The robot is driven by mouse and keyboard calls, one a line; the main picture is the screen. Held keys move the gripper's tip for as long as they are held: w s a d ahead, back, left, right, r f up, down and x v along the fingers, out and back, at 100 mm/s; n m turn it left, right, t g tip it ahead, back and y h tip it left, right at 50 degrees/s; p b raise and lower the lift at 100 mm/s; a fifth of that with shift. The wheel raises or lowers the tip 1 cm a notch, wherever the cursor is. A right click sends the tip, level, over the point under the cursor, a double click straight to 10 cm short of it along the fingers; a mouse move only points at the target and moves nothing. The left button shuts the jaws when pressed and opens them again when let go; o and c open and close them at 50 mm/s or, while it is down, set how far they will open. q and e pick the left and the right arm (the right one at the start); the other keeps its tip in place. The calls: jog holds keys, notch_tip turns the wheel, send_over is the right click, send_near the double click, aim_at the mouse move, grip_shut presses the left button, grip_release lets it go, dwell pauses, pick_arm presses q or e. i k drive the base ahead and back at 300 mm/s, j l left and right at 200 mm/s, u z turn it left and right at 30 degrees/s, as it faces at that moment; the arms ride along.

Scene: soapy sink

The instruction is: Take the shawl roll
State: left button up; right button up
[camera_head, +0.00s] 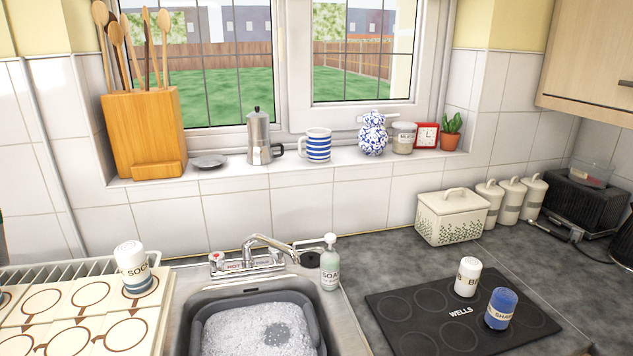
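The shawl roll (501,309) is a blue upright cylinder with a pale label band, of which I can read "SHA". It stands on the right part of the black board (395,306) marked "WELLS", on the dark worktop right of the sink. A white roll (467,277) with a label starting with "B" stands close behind it, to its left. Another white roll (133,267), labelled "SOC", with a blue-grey lower part, stands on cream panels with brown rings (60,327) at the left. Neither of my grippers is in view.
A sink basin (192,325) full of suds lies in the middle, with a tap (268,246) and soap bottle (330,263) behind it. A bread bin (452,217) and several canisters (511,200) stand behind the board. Bare worktop (545,262) lies right of the rolls.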

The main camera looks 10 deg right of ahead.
aim_at(502, 303)
jog(key=k+l+z, duration=0.1)
jog(key=z, duration=1.3)
